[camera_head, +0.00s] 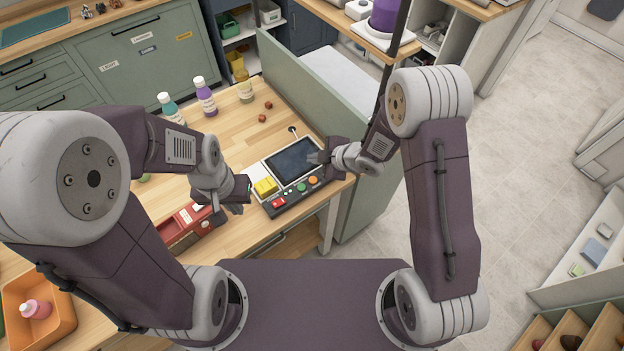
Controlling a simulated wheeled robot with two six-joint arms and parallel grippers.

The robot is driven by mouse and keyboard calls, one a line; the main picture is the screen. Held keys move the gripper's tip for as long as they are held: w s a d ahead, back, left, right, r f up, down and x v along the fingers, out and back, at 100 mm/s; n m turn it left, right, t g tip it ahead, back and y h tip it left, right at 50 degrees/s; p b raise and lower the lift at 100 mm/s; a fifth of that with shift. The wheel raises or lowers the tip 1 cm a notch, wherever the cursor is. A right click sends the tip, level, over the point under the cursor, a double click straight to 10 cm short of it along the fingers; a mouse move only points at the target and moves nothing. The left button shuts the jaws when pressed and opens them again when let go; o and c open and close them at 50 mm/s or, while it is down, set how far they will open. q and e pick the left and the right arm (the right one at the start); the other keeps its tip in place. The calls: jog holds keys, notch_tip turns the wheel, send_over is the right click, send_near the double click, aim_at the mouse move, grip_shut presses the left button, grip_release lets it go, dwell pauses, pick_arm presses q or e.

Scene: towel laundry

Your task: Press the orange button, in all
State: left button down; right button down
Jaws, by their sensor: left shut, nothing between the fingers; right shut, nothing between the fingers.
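The orange button (313,181) is the rightmost one on the dark control strip (290,199) below a tablet-like screen (291,160) on the wooden table. A green button (301,188) and a red button (278,203) are on the same strip to its left. My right gripper (318,158) is shut and empty over the right edge of the screen, just behind the orange button in the picture; its exact height cannot be told. My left gripper (241,202) is shut and empty at the left of the control strip.
A red device (192,221) lies left of my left gripper. Bottles (205,97) stand at the table's back. A green partition (331,113) borders the table's right side. An orange bin (40,312) is at lower left.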

aim_at(315, 181)
notch_tip(315, 181, down, 9)
jog(key=b, duration=0.7)
jog(key=shift+w+d+r, duration=0.15)
jog(key=shift+d, duration=0.1)
dwell(1.3)
jog(key=shift+f+b, duration=0.45)
jog(key=shift+b, duration=0.05)
